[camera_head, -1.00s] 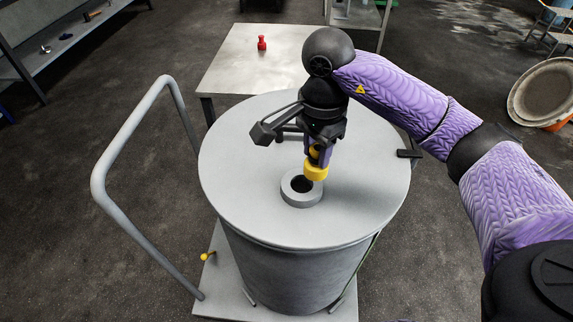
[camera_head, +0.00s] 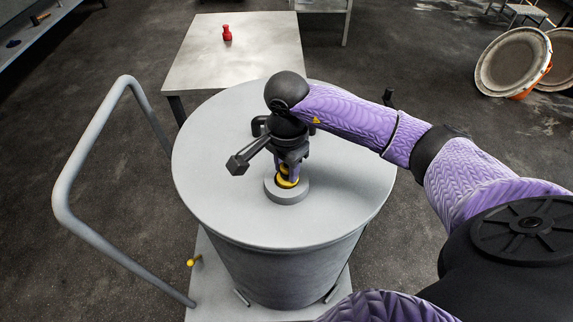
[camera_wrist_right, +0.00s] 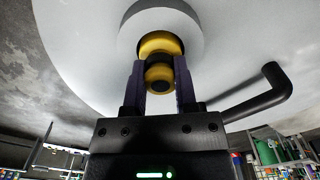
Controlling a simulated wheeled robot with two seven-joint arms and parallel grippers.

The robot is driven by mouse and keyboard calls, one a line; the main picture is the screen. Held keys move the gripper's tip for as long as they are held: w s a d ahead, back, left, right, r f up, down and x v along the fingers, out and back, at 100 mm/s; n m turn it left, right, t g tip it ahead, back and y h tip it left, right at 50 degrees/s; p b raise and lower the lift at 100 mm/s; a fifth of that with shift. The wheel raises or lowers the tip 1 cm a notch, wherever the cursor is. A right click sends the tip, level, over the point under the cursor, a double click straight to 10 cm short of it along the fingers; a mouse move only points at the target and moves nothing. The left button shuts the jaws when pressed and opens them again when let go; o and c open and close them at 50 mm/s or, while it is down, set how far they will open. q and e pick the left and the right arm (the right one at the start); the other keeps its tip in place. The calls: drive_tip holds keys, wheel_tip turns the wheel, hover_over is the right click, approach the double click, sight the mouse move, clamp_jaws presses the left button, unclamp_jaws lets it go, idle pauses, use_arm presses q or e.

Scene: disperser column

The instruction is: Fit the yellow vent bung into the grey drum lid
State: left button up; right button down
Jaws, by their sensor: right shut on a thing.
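The grey drum lid (camera_head: 225,125) tops a large grey drum (camera_head: 290,272) in the head view. A raised grey ring (camera_head: 288,197) stands on it around the vent opening. My right gripper (camera_head: 287,172) is directly above the ring, pointing down, shut on the yellow vent bung (camera_head: 291,183). The bung's lower part sits inside the ring. In the right wrist view the yellow bung (camera_wrist_right: 160,45) is within the ring (camera_wrist_right: 190,22), and its stem is between the fingers of the right gripper (camera_wrist_right: 160,80). Its seating depth is hidden. My left gripper is not in view.
The drum stands on a grey trolley with a tubular handle (camera_head: 68,180) at left. A metal table (camera_head: 190,75) behind carries a red bung-like object (camera_head: 227,33). Round lids (camera_head: 512,62) lean at the upper right.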

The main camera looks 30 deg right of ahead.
sight(286, 166)
drive_tip(key=shift+c, duration=2)
unclamp_jaws()
drive_tip(key=shift+r, duration=0.2)
wheel_tip(286, 166, up, 12)
drive_tip(key=p, duration=0.2)
drive_tip(key=shift+p, duration=0.35)
drive_tip(key=shift+f, duration=0.15)
